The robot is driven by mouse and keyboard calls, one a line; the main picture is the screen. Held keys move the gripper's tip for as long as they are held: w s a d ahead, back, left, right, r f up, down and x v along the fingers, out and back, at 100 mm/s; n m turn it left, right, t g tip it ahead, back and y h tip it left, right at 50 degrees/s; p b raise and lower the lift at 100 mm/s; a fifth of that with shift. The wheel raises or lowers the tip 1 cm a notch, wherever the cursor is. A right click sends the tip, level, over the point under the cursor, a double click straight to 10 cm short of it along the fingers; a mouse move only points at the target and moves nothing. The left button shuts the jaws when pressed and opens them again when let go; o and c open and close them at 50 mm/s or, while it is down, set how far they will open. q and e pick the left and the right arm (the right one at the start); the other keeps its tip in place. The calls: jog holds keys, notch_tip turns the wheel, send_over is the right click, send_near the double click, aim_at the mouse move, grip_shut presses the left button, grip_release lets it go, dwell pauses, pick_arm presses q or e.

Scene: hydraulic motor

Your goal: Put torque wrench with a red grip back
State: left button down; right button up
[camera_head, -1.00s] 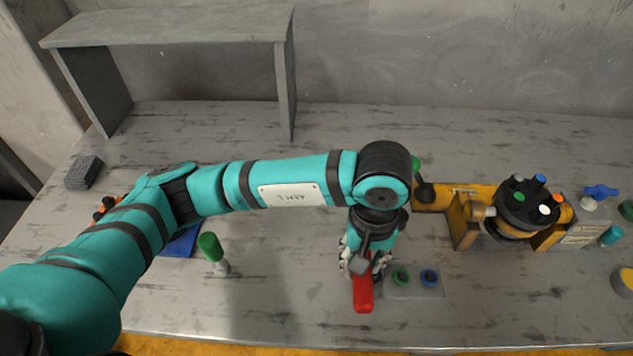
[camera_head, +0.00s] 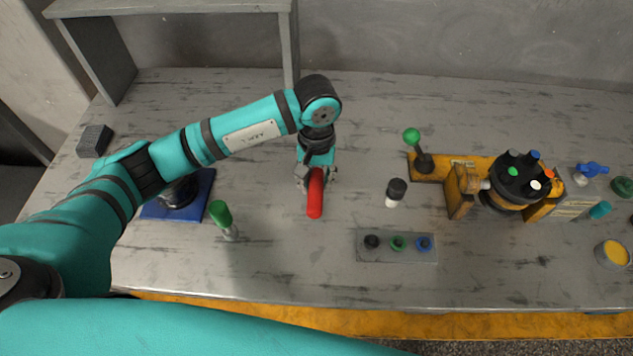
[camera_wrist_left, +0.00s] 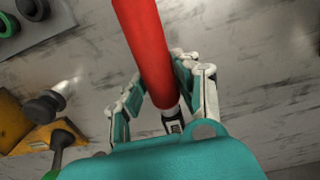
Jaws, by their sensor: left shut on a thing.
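The torque wrench's red grip (camera_head: 315,195) shows at my left gripper (camera_head: 316,180), above the middle of the grey bench. In the left wrist view the red grip (camera_wrist_left: 145,40) runs up and out of the frame. My left gripper (camera_wrist_left: 165,95) is shut on the torque wrench, with its fingers on both sides of it. The lower part of the wrench is mostly hidden by the gripper. A teal arm part of mine crosses the bottom of the head view, but my right gripper does not show.
A grey holder (camera_head: 397,248) with black, green and blue round tops lies right of the gripper. A black-topped tool (camera_head: 396,192) and a green-handled tool (camera_head: 221,218) stand on the bench. The yellow motor fixture (camera_head: 460,190) is at right. A shelf (camera_head: 170,8) stands behind.

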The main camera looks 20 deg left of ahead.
pick_arm(q)
notch_tip(320, 180, down, 2)
jog(key=shift+d+f+p, duration=0.1)
jog(key=shift+p, duration=0.25)
jog(key=shift+f, duration=0.2)
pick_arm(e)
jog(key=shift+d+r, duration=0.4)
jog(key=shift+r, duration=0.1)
pick_arm(q)
jog(key=shift+f+b, duration=0.15)
jog(key=shift+b, duration=0.15)
jog(key=c, duration=1)
grip_release()
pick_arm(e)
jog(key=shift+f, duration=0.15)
